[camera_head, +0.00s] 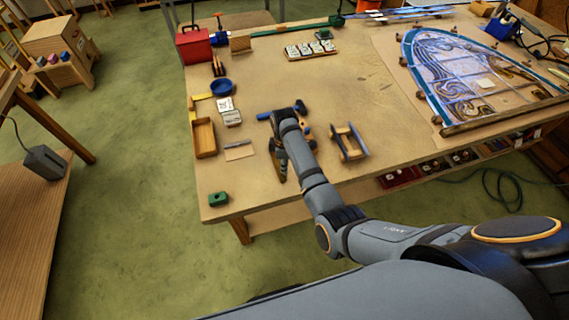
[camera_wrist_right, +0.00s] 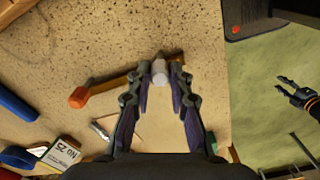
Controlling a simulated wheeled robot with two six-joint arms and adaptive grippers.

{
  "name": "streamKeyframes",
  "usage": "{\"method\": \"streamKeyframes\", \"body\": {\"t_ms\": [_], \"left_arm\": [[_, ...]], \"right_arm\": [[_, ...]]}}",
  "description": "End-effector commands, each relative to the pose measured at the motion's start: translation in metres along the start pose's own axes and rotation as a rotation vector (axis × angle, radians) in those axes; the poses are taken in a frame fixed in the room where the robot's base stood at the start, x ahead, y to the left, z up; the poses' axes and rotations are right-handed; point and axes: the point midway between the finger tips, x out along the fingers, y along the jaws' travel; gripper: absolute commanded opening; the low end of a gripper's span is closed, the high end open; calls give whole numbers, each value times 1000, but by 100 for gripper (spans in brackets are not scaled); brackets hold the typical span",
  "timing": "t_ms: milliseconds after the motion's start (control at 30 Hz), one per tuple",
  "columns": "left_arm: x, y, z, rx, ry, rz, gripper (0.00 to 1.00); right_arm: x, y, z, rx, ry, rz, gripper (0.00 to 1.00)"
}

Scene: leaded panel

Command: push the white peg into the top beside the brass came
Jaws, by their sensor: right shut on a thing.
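My right gripper (camera_wrist_right: 160,82) is shut on the white peg (camera_wrist_right: 160,70), whose pale round end shows between the fingertips. A tan bar with an orange end (camera_wrist_right: 104,87) lies on the tabletop and runs behind the peg; I cannot tell if it is the brass came. Whether the peg touches the top is unclear. In the head view my right gripper (camera_head: 280,172) is over the near part of the workbench top (camera_head: 350,95), and the peg is hidden. My left gripper (camera_wrist_right: 284,90) shows at the right of the wrist view, apart over the green floor, fingers spread.
A small wooden rack (camera_head: 348,142) stands right of my right gripper. A wooden tray (camera_head: 204,138), blue bowl (camera_head: 222,87) and green block (camera_head: 218,199) lie to the left. The leaded panel (camera_head: 470,75) is at far right. The bench middle is mostly clear.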

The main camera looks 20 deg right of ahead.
Motion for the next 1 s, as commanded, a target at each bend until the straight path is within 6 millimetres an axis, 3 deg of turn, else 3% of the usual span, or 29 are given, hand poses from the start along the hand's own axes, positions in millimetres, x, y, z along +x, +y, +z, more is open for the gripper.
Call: {"method": "streamKeyframes", "body": {"t_ms": [500,533,700,1000], "left_arm": [[2,0,0,0,1,0,40],[2,0,0,0,1,0,40],[2,0,0,0,1,0,40],[2,-2,1,1,0,-2,40]], "right_arm": [[9,-1,0,0,-1,-2,0],[10,-1,0,0,-1,-2,21],[9,-1,0,0,-1,-2,44],[8,0,0,0,0,0,46]]}}
